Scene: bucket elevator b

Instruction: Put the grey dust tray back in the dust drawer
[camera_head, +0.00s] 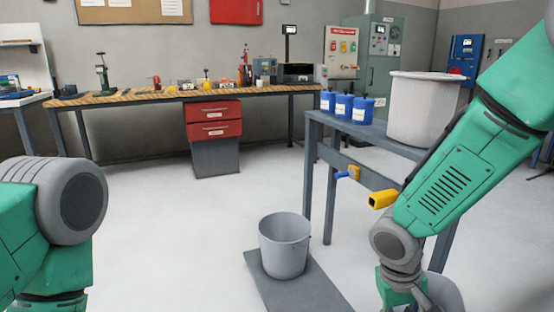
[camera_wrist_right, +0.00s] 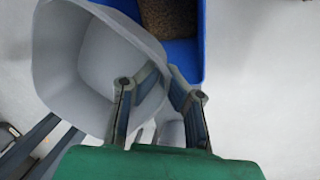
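In the right wrist view, a light grey open vessel (camera_wrist_right: 90,55) fills the upper left, its inside facing the camera. I cannot tell for certain that it is the dust tray. My right gripper (camera_wrist_right: 166,75) has its two fingers angled toward each other at this vessel's right wall. I cannot tell whether they are closed on the wall or apart from it. In the head view the right arm hangs at the lower right and its fingers are out of frame. My left gripper is out of frame, with only the left arm showing. No dust drawer is clearly identifiable.
A blue container (camera_wrist_right: 203,45) with brown grains (camera_wrist_right: 168,17) lies beside the vessel. A grey bucket (camera_head: 284,246) stands on a dark floor plate (camera_head: 305,285). A table (camera_head: 330,120) bears blue tubs (camera_head: 344,106) and a grey drum (camera_head: 422,110). The floor at centre left is clear.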

